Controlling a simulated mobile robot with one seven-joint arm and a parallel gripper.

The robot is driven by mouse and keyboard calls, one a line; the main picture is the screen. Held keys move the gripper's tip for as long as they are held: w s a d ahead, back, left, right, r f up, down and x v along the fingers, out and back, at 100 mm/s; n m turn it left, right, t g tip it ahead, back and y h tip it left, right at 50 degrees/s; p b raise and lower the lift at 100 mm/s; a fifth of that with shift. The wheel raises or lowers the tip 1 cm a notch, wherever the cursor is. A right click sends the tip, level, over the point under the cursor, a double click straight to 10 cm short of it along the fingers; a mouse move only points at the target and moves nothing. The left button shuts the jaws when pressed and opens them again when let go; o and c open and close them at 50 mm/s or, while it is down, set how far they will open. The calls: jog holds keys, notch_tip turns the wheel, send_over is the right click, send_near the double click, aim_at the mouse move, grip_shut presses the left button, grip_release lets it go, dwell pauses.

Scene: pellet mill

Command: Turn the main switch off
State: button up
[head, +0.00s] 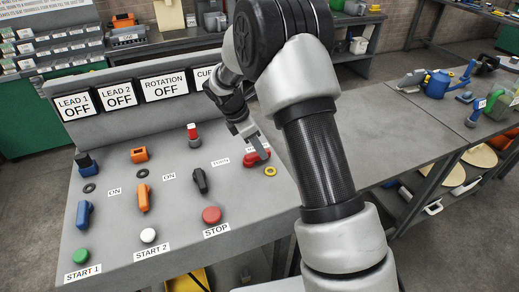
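A grey control console (190,235) fills the left half of the head view. A red switch handle (257,158), which looks like the main switch, sits at the panel's right side, with a small label partly covered beside it. My gripper (259,150) is right at this red handle, reaching down from above. Its fingers look to be at or around the handle; the view is too small to tell contact or finger gap. A yellow ring (270,171) lies just below the handle. My arm hides part of the panel's right end.
A black rotary switch (200,181), an orange lever (143,198), a blue lever (84,214) and a red STOP button (211,214) stand on the panel. LEAD 1 (75,106) and ROTATION (165,86) signs read OFF. A grey workbench (395,130) stands to the right.

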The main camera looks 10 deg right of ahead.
jog(key=shift+x, duration=0.75)
grip_shut()
